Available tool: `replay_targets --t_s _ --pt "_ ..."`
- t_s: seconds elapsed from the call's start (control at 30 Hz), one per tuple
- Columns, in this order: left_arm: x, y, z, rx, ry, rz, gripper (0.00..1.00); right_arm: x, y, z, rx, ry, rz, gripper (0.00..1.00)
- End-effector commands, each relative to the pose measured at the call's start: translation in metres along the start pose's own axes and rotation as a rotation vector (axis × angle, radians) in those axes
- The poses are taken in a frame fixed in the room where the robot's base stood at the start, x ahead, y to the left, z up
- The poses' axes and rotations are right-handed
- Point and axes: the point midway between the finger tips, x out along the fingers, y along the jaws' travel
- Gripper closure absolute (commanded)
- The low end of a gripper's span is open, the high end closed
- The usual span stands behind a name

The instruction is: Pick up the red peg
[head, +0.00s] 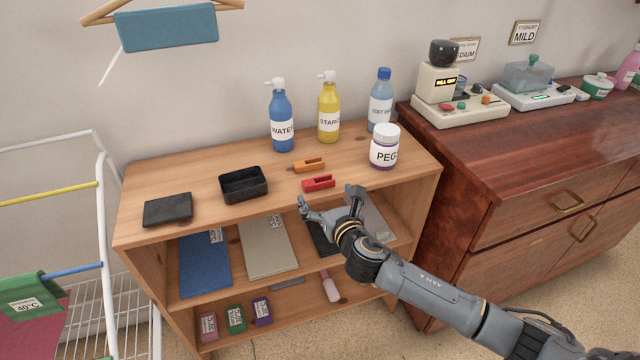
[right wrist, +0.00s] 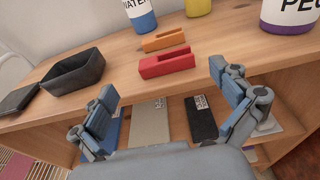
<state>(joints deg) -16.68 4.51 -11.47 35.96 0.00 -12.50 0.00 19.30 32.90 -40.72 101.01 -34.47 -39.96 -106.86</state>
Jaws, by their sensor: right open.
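The red peg (head: 319,183) lies on the wooden shelf top, near its front edge. It also shows in the right wrist view (right wrist: 167,66), ahead of the fingers and roughly midway between them. My right gripper (head: 330,196) is open and empty, just in front of the shelf's front edge and apart from the peg. In the right wrist view its two blue-grey fingers (right wrist: 168,100) are spread wide. An orange peg (head: 308,166) lies just behind the red one. My left gripper is not in either view.
A white jar marked PEG (head: 384,147) stands to the right of the pegs. A black open box (head: 243,184) and a dark flat case (head: 168,209) are to the left. Blue (head: 282,118), yellow (head: 328,108) and light blue (head: 380,101) bottles stand behind. Open shelves lie below the top.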

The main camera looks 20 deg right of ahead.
Motion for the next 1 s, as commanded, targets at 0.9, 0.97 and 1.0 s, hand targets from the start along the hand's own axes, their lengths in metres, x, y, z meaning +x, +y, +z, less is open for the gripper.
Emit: replay_targets --t_s 0.9,0.97,1.0 --pt "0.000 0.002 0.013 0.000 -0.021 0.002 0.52 0.071 -0.006 -0.004 0.003 0.001 0.001 0.00" --pt "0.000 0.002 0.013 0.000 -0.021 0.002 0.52 0.071 -0.006 -0.004 0.003 0.001 0.001 0.04" --pt "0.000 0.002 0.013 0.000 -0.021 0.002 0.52 0.071 -0.006 -0.004 0.003 0.002 0.001 0.12"
